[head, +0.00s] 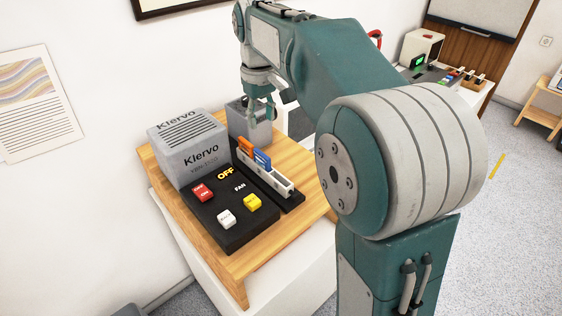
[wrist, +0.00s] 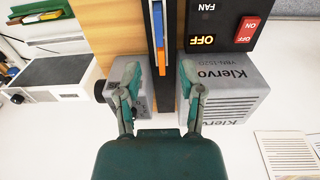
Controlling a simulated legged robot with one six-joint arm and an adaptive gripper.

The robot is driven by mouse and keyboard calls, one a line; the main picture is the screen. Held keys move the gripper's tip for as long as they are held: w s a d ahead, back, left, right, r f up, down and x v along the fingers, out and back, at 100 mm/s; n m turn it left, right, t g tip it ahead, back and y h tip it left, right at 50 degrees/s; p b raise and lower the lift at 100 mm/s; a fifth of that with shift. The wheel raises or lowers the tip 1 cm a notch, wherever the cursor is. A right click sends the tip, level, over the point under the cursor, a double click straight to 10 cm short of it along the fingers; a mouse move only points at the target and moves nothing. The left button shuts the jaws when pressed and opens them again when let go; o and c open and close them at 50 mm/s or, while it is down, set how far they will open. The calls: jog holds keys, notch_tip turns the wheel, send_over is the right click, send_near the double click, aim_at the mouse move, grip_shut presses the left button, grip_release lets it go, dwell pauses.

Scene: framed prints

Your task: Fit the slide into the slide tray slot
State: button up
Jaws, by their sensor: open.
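The slide tray (head: 278,184) is a narrow, pale rail on a dark base along the right part of the wooden board. An orange slide (head: 244,146) and a blue slide (head: 262,159) stand upright in its far part, next to each other. In the wrist view the blue slide (wrist: 158,22) and the orange slide (wrist: 159,58) show edge-on as thin strips. My gripper (head: 261,108) is open, above and beyond the far end of the tray. In the wrist view my gripper (wrist: 160,68) has nothing between its fingers. The tray's slot openings are too small to make out.
A grey Klervo box (head: 190,150) stands left of the tray. A smaller grey box (head: 238,122) stands close by my gripper at the far end. A black panel (head: 232,228) with red, white and yellow switches lies in front. The wooden board (head: 240,268) has bare edges.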

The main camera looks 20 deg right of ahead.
jog(key=s+f+m+t, duration=0.2)
jog(key=s+f, duration=0.1)
jog(key=s, duration=0.9)
jog(key=s+f+m+t, duration=0.2)
jog(key=s+f+t, duration=0.1)
jog(key=s, duration=0.9)
jog(key=shift+s, duration=0.25)
dwell(0.9)
